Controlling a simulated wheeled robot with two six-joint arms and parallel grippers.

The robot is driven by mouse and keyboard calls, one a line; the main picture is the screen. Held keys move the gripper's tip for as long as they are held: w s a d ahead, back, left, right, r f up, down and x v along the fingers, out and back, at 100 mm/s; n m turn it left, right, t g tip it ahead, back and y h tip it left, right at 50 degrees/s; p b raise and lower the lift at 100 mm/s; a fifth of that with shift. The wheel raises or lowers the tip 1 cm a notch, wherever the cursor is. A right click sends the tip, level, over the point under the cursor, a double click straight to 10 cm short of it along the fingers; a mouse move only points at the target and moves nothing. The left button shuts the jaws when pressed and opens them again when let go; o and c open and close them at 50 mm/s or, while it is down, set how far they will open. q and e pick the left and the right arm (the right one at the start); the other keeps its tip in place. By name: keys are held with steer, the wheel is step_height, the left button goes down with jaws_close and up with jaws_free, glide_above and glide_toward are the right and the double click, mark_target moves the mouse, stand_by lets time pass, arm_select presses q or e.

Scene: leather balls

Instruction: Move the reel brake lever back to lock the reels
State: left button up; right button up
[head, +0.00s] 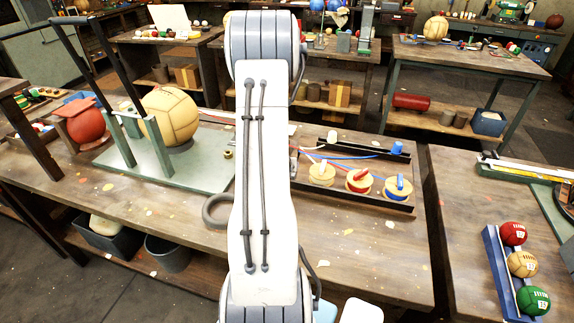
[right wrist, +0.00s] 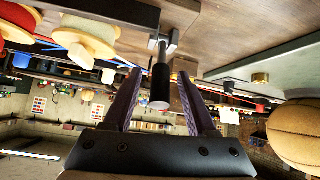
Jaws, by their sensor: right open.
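The reel rack (head: 405,208) is a dark tray on the middle table with a white reel (head: 322,175), a red reel (head: 359,182) and a blue reel (head: 398,188). In the right wrist view, which looks upside down, the brake lever (right wrist: 160,82) has a dark cylindrical grip on a metal stem beside the rack. My right gripper (right wrist: 160,75) is open, with one finger on each side of the grip and visible gaps between them. In the head view my arm link hides the lever and this gripper. My left gripper is not in view.
Left of the rack, a green press frame (head: 165,160) stands with a tan leather ball (head: 170,116). A dark ring (head: 216,210) lies near the front table edge. A rack of small balls (head: 490,240) is on the right table. The tabletop before the reels is mostly clear.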

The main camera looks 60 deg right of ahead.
steer(key=b+v, duration=0.5)
steer(key=v, duration=0.5)
steer(key=shift+a+b, duration=0.2)
steer(key=shift+b, duration=0.15)
steer(key=shift+r, duration=0.15)
steer(key=w+a+n+t+y, duration=0.2)
steer(key=w+a+n+y, duration=0.15)
steer(key=w+a, duration=0.6)
steer(key=w+a+n+t+y, duration=0.2)
steer(key=w+a+n+y, duration=0.3)
steer(key=a, duration=0.7)
steer(key=s+a+f+n+g+y, duration=0.15)
steer(key=a+n, duration=0.35)
steer(key=a, duration=1.3)
steer(key=s+a+n+g, duration=0.5)
steer(key=s+a, duration=0.5)
steer(key=s, duration=0.6)
steer(key=shift+a+r+n+y, duration=0.3)
steer(key=shift+a+r+n, duration=0.1)
steer(key=shift+n, duration=0.75)
